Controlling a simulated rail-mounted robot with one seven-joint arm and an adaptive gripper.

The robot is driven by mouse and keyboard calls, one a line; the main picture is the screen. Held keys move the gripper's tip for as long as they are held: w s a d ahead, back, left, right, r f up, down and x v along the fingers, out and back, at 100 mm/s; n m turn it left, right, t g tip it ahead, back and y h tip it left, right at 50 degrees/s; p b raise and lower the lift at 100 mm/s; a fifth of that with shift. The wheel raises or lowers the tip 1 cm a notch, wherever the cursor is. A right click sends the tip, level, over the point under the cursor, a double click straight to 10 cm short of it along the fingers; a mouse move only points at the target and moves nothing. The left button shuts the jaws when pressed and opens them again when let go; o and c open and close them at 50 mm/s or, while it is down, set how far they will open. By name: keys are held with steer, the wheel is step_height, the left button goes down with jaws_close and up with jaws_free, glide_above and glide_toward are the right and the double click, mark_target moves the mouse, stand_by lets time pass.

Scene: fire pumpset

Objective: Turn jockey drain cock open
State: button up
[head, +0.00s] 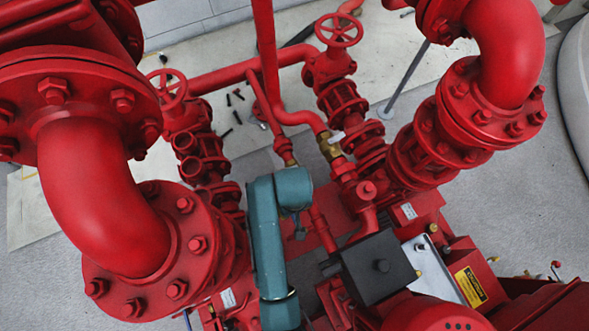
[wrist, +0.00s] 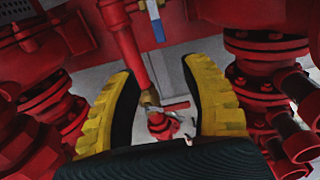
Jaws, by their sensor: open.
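In the wrist view, the yellow, black-padded fingers of my gripper (wrist: 158,67) are open, with nothing held between the pads. A brass fitting (wrist: 149,98) shows in the gap, at the lower end of a red pipe. Beside it are a small red lever (wrist: 176,106) and a pale metal part; this looks like a small cock, but I cannot tell for sure that it is the jockey drain cock. It seems to lie beyond the fingers, and I see no contact. In the head view my arm hides my gripper.
Red flanged pipes (wrist: 265,85) and bolts crowd both sides of the fingers. In the head view a brass valve (head: 329,146) with a pale lever sits near the middle, by handwheel valves (head: 339,30). A black box (head: 378,268) stands right of my arm.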

step_height(320, 180, down, 16)
steer(key=b, duration=0.9)
steer(key=shift+w, duration=0.15)
steer(key=shift+c, duration=0.4)
jaws_close()
steer(key=shift+f, duration=0.1)
